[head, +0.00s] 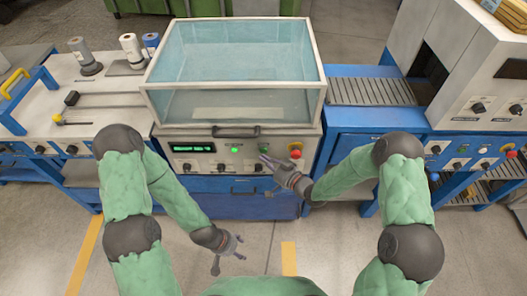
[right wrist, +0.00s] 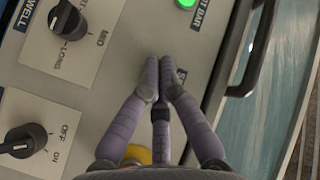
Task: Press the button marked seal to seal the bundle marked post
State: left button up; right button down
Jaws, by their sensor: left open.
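My right gripper (head: 268,162) is at the front panel of the clear-lidded machine (head: 235,82), right of a lit green button (head: 234,150) and left of a red button (head: 295,153). In the right wrist view its fingers (right wrist: 160,84) are together and empty, over a partly covered label on the panel. Whether they touch the panel I cannot tell. The green button (right wrist: 187,3) is at that view's top edge, its label only partly readable. No readable seal mark and no bundle marked post show. My left gripper (head: 229,255) is open and empty, low over the floor.
Dark knobs sit on the panel, including one (right wrist: 67,20) by a label ending in "WELL" and an OFF/ON knob (right wrist: 24,141). A dark handle (head: 236,131) runs along the lid's front. A roller conveyor (head: 370,92) stands to the right, a workbench (head: 95,100) to the left.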

jog(key=shift+w, duration=0.1)
dwell(0.6)
jog(key=shift+w, duration=0.35)
jog(key=shift+w+b, duration=0.35)
dwell(0.8)
jog(key=shift+s, duration=0.8)
jog(key=shift+s, duration=0.1)
jog(key=s+p, duration=0.1)
jog(key=s, duration=0.3)
jog(key=shift+s, duration=0.4)
dwell(0.5)
